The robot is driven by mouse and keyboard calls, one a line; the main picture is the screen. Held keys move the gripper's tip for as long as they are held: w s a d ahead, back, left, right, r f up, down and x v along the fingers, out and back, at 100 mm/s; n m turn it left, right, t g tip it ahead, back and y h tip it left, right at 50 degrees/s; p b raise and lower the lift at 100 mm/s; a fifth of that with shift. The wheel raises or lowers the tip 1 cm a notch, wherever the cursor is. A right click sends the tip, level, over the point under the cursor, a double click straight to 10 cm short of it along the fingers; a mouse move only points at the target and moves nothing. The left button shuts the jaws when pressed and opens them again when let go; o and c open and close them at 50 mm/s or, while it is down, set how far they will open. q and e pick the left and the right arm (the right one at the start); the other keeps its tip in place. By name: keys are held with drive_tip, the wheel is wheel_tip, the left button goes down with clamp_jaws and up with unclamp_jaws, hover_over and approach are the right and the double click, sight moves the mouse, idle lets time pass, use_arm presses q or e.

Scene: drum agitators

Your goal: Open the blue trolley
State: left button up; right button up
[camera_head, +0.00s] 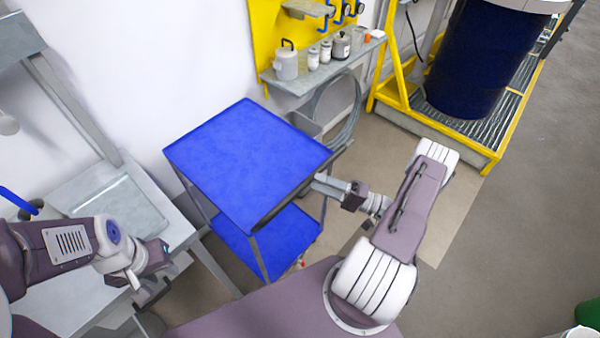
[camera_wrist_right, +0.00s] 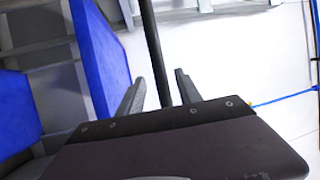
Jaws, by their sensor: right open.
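The blue trolley (camera_head: 245,160) stands in the middle of the head view, with a blue top shelf and a blue lower shelf (camera_head: 285,235) on grey posts. A dark bar handle (camera_head: 280,207) runs along its near right edge. My right gripper (camera_head: 318,184) is at that edge, by the handle. In the right wrist view my right gripper (camera_wrist_right: 160,92) is open, and the dark bar (camera_wrist_right: 155,45) passes between its fingers; contact cannot be told. My left gripper (camera_head: 152,280) is at the lower left, apart from the trolley; its finger opening is unclear.
A grey table (camera_head: 185,235) stands left of the trolley. Behind it a wall shelf (camera_head: 310,78) carries several containers below a yellow panel. A dark blue drum (camera_head: 485,60) stands on a yellow-framed grate at the upper right.

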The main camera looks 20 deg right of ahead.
drive_tip(key=p+x, duration=0.1)
drive_tip(key=x, duration=0.5)
drive_tip(key=shift+w+a, duration=0.2)
drive_tip(key=shift+a, duration=0.05)
clamp_jaws()
idle(1.0)
